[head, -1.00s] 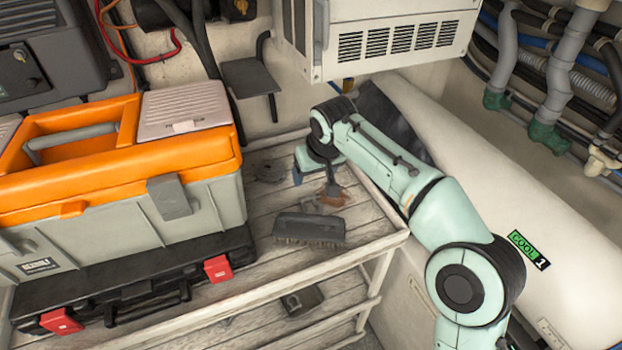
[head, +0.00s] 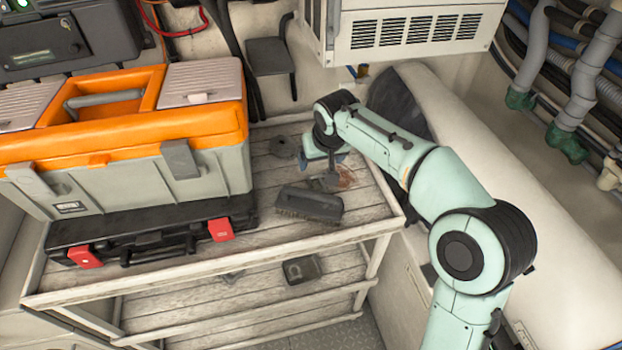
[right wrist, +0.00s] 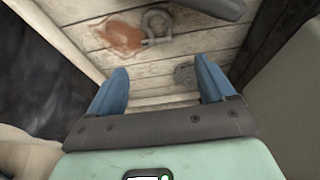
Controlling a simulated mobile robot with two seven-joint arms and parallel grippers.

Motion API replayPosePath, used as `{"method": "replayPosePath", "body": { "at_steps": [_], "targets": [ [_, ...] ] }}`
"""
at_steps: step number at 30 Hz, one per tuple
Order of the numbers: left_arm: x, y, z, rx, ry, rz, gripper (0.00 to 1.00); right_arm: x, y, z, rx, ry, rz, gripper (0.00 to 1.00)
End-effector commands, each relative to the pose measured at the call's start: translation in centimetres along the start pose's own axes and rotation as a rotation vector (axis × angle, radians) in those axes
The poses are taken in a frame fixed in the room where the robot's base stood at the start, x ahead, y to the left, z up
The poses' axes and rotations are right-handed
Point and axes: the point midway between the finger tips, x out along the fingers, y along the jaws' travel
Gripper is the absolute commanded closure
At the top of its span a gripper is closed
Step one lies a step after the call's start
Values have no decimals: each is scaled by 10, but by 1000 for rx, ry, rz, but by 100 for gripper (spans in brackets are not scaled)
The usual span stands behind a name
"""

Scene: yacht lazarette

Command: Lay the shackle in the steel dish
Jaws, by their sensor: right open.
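The shackle (right wrist: 157,41), a grey U-shaped ring with a pin, lies on the wooden shelf beside a rust stain in the right wrist view. My right gripper (head: 325,172) is over the upper shelf in the head view. Its blue fingers (right wrist: 162,72) are apart with nothing between them, and the shackle lies beyond their tips. A round, flat grey thing (head: 284,147) lies left of the gripper; I cannot tell whether it is the steel dish. My left gripper is not in view.
A dark brush (head: 310,204) lies in front of the gripper. An orange and grey toolbox (head: 120,150) on a black case (head: 150,240) fills the shelf's left. A dark square thing (head: 302,268) with a U-shaped mark sits on the lower shelf. A white vented box (head: 415,35) hangs above.

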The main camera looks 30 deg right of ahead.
Motion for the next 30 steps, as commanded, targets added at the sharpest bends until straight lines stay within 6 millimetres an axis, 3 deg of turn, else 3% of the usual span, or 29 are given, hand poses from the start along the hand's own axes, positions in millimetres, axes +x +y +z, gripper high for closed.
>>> {"method": "replayPosePath", "body": {
  "at_steps": [3,7,14,24,30],
  "targets": [
    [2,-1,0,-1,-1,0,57,27,1,1,1,-5,3,17],
    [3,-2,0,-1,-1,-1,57,48,1,1,0,-3,3,17],
    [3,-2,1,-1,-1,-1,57,65,0,1,-1,-1,1,17],
    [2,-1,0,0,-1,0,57,109,0,3,-1,-1,1,17],
    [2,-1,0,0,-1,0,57,112,0,2,-1,1,0,17]
  ]
}}
